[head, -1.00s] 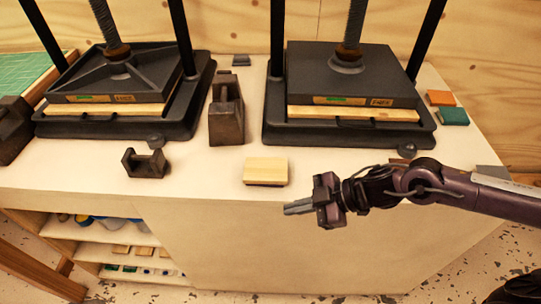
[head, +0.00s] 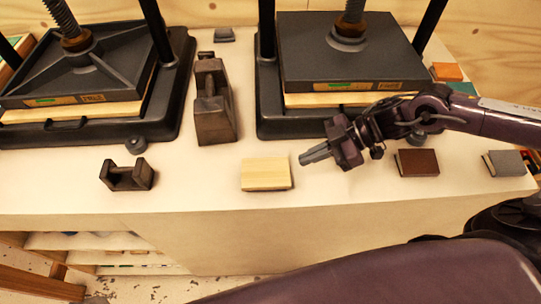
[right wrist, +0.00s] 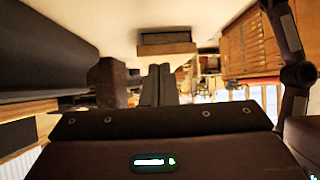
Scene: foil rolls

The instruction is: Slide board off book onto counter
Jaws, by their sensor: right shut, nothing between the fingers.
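A pale wooden board (head: 266,172) lies flat near the counter's front edge. A thin dark strip of the book (head: 267,190) shows under its front side; the board hides the rest. My right gripper (head: 302,159) is shut and empty, just right of the board, with its fingers pointing left towards it. In the right wrist view the shut fingers (right wrist: 159,84) show in the middle, with the dark book (right wrist: 165,38) and the pale board (right wrist: 165,49) beyond them. Whether the fingertips touch the board I cannot tell. My left gripper is not in view.
Two black presses stand behind, one left (head: 90,125) and one right (head: 350,60). A dark metal weight (head: 213,105) and a small notched block (head: 127,175) stand left of the board. A brown book (head: 417,162) and a grey one (head: 505,163) lie right. Counter (head: 215,185) beside the board is clear.

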